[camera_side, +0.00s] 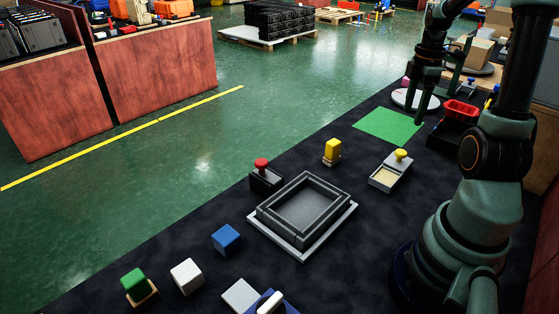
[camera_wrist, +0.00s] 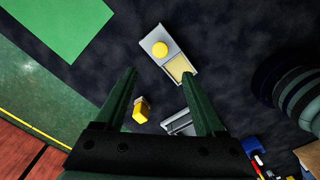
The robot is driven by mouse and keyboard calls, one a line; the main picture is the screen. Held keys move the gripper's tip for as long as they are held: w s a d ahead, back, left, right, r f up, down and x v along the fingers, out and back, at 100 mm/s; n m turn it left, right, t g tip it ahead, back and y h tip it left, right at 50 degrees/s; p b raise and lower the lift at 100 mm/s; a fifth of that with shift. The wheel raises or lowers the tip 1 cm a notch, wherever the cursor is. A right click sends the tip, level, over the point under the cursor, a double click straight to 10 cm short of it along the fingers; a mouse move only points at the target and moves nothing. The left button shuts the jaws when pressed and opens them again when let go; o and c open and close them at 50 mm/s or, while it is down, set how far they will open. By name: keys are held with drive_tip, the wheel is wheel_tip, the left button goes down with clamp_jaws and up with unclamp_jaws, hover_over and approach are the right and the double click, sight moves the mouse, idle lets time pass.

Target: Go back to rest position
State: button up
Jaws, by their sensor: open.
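My gripper (camera_side: 417,106) points down at the back right of the dark work surface, beside the green square (camera_side: 385,127). In the wrist view my gripper (camera_wrist: 159,75) has its two fingers spread, with nothing held between them. Below and beyond the fingertips is a grey box with a yellow knob (camera_wrist: 160,48), which also shows in the side view (camera_side: 390,172). The yellow block (camera_wrist: 141,111) shows between the fingers in the wrist view and stands on a small wooden base in the side view (camera_side: 332,148).
A grey square tray (camera_side: 262,228) sits mid-surface, with a red-knobbed black box (camera_side: 265,180) behind it. Blue (camera_side: 226,239), white (camera_side: 187,276) and green (camera_side: 134,281) blocks stand front left. A red bin (camera_side: 461,111) and white disc (camera_side: 400,101) are near my arm.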

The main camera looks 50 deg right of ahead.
drive_tip(key=w+a+r+m+t+h, duration=0.1)
drive_tip(key=w+a+r+m, duration=0.2)
drive_tip(key=a, duration=0.5)
drive_tip(key=w+a+r+m+t, duration=0.1)
drive_tip(key=w+a+r+t, duration=0.15)
drive_tip(key=w+a, duration=0.4)
drive_tip(key=s+a+r+m+t, duration=0.1)
drive_tip(key=a+m, duration=0.1)
drive_tip(key=a, duration=0.5)
drive_tip(key=s+a+r+m+t+y, duration=0.1)
drive_tip(key=s+a+m, duration=0.1)
drive_tip(key=a, duration=0.6)
drive_tip(key=shift+r+m, duration=0.3)
drive_tip(key=shift+m, duration=0.2)
